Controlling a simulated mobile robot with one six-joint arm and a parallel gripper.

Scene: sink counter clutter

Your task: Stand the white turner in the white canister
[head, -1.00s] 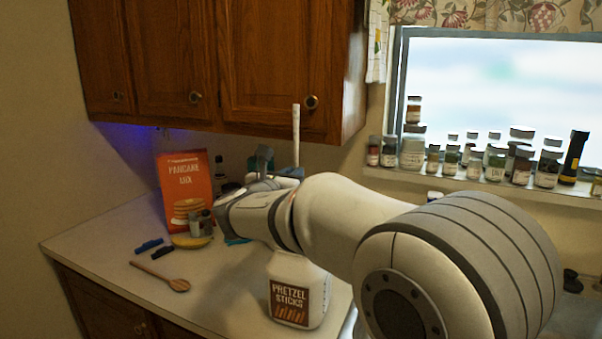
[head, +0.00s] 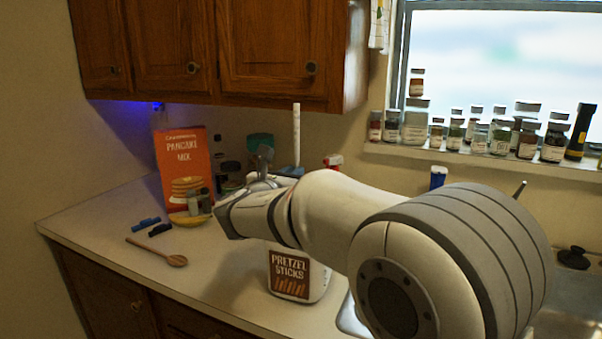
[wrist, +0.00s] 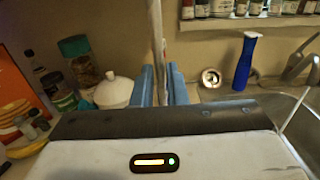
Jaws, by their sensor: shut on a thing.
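My gripper shows its two blue fingers in the wrist view (wrist: 164,86), shut on the white turner (wrist: 155,35). The turner's long, thin shaft stands nearly upright between the fingers and runs out of the top of that view. In the head view the turner (head: 296,135) rises above my gripper in front of the wall; its lower end is hidden. A white canister (head: 318,285) with a "Pretzel Sticks" label stands on the counter, below and nearer than my gripper. My arm hides its top, and I cannot identify it in the wrist view.
A wooden spoon (head: 158,253) lies on the left counter. A blue bottle (wrist: 245,62) stands near the sink (wrist: 290,125). Cabinets (head: 270,50) hang above.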

